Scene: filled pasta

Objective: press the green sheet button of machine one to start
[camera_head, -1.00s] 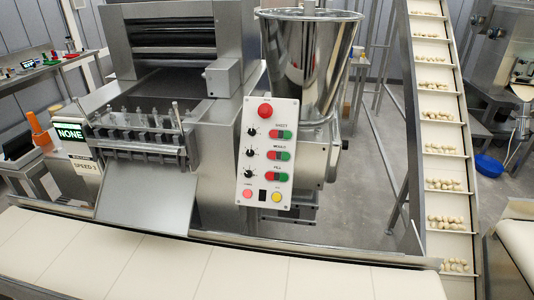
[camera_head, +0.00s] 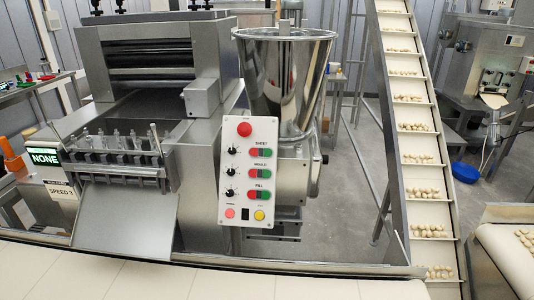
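The white control panel (camera_head: 240,206) stands upright on the front of the steel machine (camera_head: 205,150), near the middle of the view. The row labelled SHEET has a red button and, to its right, the green sheet button (camera_head: 265,152). Two similar red and green pairs sit below it, with black knobs on their left. A large red button (camera_head: 244,129) is at the panel's top. A small pink-red button (camera_head: 230,213) and a yellow button (camera_head: 259,215) are at the bottom. Neither of my grippers is in view. Nothing covers the panel.
A pale conveyor belt (camera_head: 200,279) runs across the front below the panel. A steel hopper (camera_head: 283,75) rises behind the panel. An inclined conveyor (camera_head: 409,112) with pasta pieces stands to the right.

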